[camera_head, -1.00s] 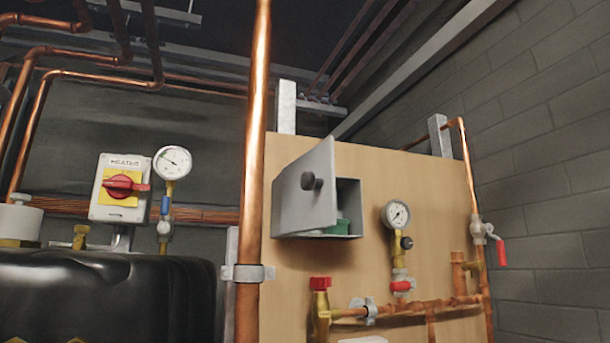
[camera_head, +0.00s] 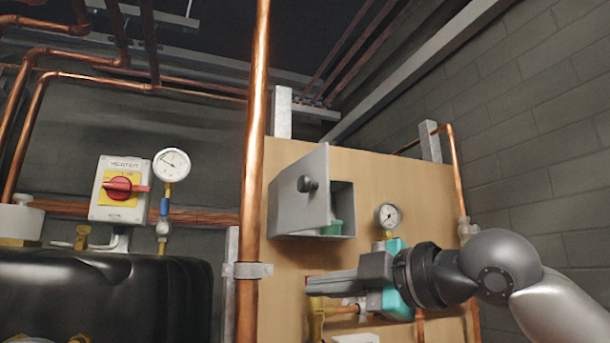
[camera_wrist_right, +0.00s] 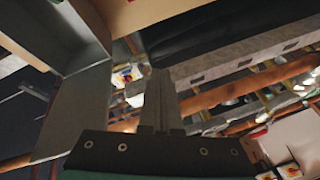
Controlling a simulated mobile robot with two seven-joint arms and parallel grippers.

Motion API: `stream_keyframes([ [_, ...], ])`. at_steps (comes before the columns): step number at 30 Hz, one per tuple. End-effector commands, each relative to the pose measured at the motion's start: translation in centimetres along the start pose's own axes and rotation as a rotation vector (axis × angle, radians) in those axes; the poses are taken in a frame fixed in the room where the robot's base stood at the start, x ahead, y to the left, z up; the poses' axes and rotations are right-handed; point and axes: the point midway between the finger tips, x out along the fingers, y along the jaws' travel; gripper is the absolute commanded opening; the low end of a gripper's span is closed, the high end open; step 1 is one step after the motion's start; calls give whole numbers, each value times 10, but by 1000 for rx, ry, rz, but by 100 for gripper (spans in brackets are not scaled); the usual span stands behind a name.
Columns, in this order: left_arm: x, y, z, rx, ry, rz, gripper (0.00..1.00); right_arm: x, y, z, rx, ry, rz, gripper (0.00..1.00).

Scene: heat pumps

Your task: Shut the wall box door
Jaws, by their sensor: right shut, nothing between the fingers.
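The grey wall box (camera_head: 343,205) hangs on a wooden board. Its door (camera_head: 301,195), with a dark round knob (camera_head: 307,184), stands partly open, with a gap on its right side. A green item (camera_head: 333,227) shows inside the box. My right gripper (camera_head: 310,288) is shut and empty, below the box and pointing left, apart from the door in the head view. In the right wrist view the closed fingers (camera_wrist_right: 158,98) point up the picture. A grey panel at the left there (camera_wrist_right: 75,108) looks like part of the box or door. My left gripper is out of view.
A vertical copper pipe (camera_head: 254,150) stands just left of the box. A pressure gauge (camera_head: 388,216) is to the right of the box, close to my right wrist. A heater switch (camera_head: 120,188) and a black tank (camera_head: 100,295) are at the left.

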Motion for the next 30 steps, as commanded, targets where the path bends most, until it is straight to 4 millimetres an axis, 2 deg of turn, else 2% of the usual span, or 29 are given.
stream_keyframes([
  [1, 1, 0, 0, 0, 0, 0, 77, -15, 14, -18, -61, 15, 15, 0],
  [6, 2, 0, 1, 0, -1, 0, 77, -55, 39, -65, -216, 54, 35, 0],
  [12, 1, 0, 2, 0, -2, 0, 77, -97, 67, -106, -337, 88, 80, 0],
  [16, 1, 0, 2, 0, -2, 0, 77, -114, 75, -122, -381, 102, 98, 0],
  [20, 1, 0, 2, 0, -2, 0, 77, -117, 77, -127, -395, 106, 102, 0],
  [23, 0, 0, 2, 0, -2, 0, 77, -109, 78, -129, -395, 108, 101, 0],
  [30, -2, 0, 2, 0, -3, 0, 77, -63, 81, -135, -395, 108, 100, 0],
])
